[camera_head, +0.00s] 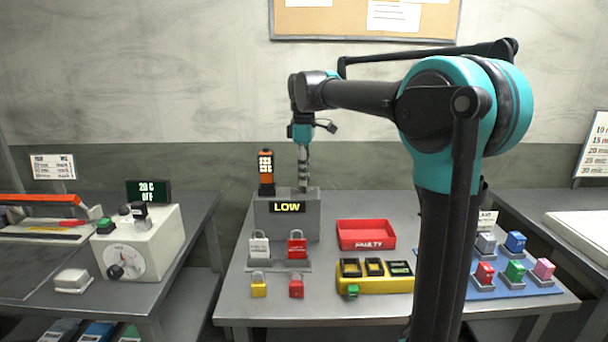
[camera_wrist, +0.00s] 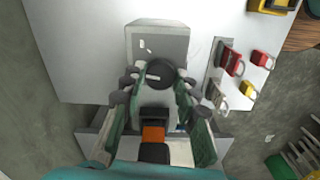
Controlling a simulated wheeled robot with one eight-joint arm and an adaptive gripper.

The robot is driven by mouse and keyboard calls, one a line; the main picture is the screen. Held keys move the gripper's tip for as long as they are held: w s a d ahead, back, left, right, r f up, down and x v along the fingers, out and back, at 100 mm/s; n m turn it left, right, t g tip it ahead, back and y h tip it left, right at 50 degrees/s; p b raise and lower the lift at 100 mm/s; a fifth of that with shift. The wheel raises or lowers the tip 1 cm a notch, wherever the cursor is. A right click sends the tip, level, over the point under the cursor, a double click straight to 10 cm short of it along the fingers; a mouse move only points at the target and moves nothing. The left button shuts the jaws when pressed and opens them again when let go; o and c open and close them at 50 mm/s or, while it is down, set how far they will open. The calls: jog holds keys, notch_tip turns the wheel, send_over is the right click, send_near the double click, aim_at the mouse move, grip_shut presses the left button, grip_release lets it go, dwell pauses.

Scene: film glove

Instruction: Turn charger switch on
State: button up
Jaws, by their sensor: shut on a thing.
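A yellow unit (camera_head: 375,285) with several dark slots on top and a small green switch-like block (camera_head: 352,290) at its front left lies on the table; I take it as the charger. My gripper (camera_head: 303,184) is apart from it, up at the grey box (camera_head: 287,218) with the lit LOW display. In the wrist view my fingers (camera_wrist: 160,82) stand on both sides of a black round piece (camera_wrist: 160,71) at that box, and are shut on it. What lies under the black piece is hidden.
An orange handset (camera_head: 266,170) stands left of my gripper. Grey and red padlocks (camera_head: 297,245), a red FAULTY tray (camera_head: 366,235) and coloured blocks on a blue mat (camera_head: 512,287) share the table. A white dial box (camera_head: 135,250) stands left. My arm crosses in front.

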jog(key=m, duration=0.7)
dwell(0.6)
jog(key=o, duration=1.2)
jog(key=shift+c, duration=0.2)
notch_tip(320, 180, up, 12)
